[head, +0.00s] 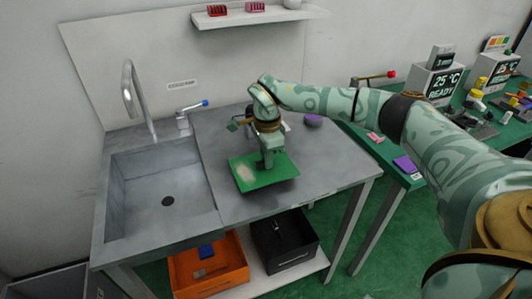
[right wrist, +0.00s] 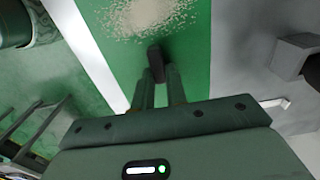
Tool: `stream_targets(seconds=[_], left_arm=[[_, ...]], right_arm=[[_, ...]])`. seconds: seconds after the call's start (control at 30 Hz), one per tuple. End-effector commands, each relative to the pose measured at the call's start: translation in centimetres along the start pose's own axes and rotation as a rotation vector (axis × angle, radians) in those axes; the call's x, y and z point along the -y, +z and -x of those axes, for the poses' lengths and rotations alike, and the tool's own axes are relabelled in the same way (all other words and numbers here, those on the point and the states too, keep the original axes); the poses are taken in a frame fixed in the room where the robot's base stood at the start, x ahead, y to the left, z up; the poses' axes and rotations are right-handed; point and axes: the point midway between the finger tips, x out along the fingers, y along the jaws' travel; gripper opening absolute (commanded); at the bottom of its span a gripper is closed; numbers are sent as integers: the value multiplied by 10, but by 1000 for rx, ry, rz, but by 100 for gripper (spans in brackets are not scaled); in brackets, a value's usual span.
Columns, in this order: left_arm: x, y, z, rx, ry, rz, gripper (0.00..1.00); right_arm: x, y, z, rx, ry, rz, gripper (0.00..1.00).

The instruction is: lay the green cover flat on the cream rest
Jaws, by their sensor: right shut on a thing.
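The green cover (head: 272,180) is a flat green rectangle with a grainy cream patch on its left part, over the grey counter's front middle. It also fills the middle of the right wrist view (right wrist: 190,65), with the cream patch at the top. My right gripper (head: 268,160) is above the cover, pointing down. In the right wrist view its fingers (right wrist: 157,82) are shut on a small dark grip on the cover. I cannot tell whether the cover touches the counter. I cannot make out a separate cream rest. My left gripper is not in view.
Orange (head: 210,270) and black bins (head: 283,240) stand below. The counter's right front is clear.

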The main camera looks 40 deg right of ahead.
Motion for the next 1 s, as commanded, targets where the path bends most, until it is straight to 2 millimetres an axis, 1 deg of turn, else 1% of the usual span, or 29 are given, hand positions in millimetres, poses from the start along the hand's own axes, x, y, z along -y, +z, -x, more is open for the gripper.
stream_targets(seconds=[0.2, 0.23, 0.27, 0.3, 0.57, 0.67, 0.77, 0.87, 1.0], left_arm=[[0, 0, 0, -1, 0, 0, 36], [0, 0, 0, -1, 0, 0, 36], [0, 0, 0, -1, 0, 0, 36], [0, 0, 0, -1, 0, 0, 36], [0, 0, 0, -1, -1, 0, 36], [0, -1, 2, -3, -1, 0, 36], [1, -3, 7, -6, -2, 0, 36], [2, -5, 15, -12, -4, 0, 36], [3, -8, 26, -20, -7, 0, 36]], right_arm=[[0, 0, 0, 0, 0, 0, 0], [0, 0, 0, 0, 0, 0, 20], [0, 0, 0, 0, 0, 0, 28], [0, 0, 0, 0, 0, 0, 39], [0, 0, 0, 0, 1, 0, 39], [0, 0, 6, 0, -1, 0, 39], [0, 0, 21, 0, -2, 0, 39], [1, 0, 46, 0, -6, 0, 39], [1, 0, 87, 1, -7, 1, 39]])
